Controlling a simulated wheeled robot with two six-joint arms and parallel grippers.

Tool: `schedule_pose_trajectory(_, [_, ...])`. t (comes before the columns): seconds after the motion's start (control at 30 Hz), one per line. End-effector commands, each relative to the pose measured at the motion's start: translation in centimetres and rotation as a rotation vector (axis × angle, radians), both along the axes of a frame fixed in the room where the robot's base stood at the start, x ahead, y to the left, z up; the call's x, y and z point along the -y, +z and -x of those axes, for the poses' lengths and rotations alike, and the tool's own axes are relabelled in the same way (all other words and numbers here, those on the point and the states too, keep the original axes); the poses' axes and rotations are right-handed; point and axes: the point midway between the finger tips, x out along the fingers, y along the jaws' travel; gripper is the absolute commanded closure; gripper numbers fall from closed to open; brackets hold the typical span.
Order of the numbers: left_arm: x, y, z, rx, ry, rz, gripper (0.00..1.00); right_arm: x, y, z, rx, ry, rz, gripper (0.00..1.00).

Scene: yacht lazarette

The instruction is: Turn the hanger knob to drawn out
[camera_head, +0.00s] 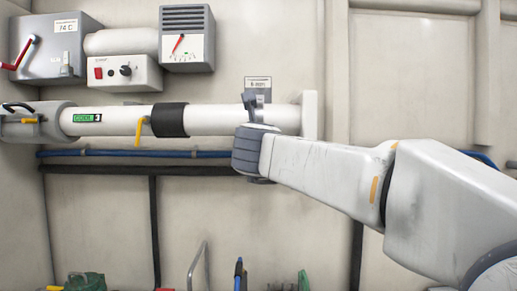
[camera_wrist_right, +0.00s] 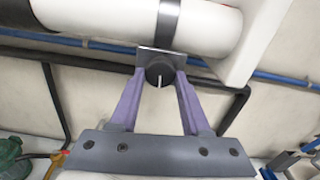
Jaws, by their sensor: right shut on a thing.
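The hanger knob (camera_wrist_right: 159,68) is a round black knob with a white pointer line, on a small grey plate under a white pipe. In the right wrist view its pointer line runs toward the bottom of the picture. My right gripper (camera_wrist_right: 160,77) is shut on the knob, with one purple finger on each side of it. In the head view my right gripper (camera_head: 252,130) is in front of the pipe's right part and hides the knob. My left gripper is not in view.
The white pipe (camera_head: 215,120) has a black band and a yellow lever (camera_head: 139,131). A blue hose (camera_head: 110,154) and a dark rail run below it. Control boxes (camera_head: 187,38) are on the wall at upper left. Several items stand along the bottom, including a green one (camera_head: 85,282).

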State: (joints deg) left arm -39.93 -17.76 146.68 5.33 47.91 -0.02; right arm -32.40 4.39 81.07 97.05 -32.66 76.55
Motion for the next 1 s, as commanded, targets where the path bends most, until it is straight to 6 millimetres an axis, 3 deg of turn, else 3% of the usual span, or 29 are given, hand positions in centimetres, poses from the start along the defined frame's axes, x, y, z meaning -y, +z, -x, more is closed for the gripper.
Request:
schedule_pose_trajectory(0.73, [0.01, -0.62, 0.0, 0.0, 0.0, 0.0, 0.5, -0.06, -0.19, -0.06, -0.004, 0.0, -0.089, 1.0])
schedule_pose_trajectory(0.77, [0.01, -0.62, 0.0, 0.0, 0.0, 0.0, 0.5, -0.06, -0.19, -0.06, -0.004, 0.0, -0.089, 0.46])
schedule_pose_trajectory(0.8, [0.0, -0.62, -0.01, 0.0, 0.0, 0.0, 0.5, -0.06, -0.18, -0.06, -0.003, 0.0, -0.089, 0.3])
schedule_pose_trajectory(0.83, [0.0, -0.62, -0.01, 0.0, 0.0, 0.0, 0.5, -0.06, -0.18, -0.06, -0.003, 0.0, -0.089, 0.24])
schedule_pose_trajectory(1.0, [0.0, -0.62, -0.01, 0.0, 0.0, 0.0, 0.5, -0.04, -0.09, -0.04, -0.002, 0.0, -0.089, 0.24])
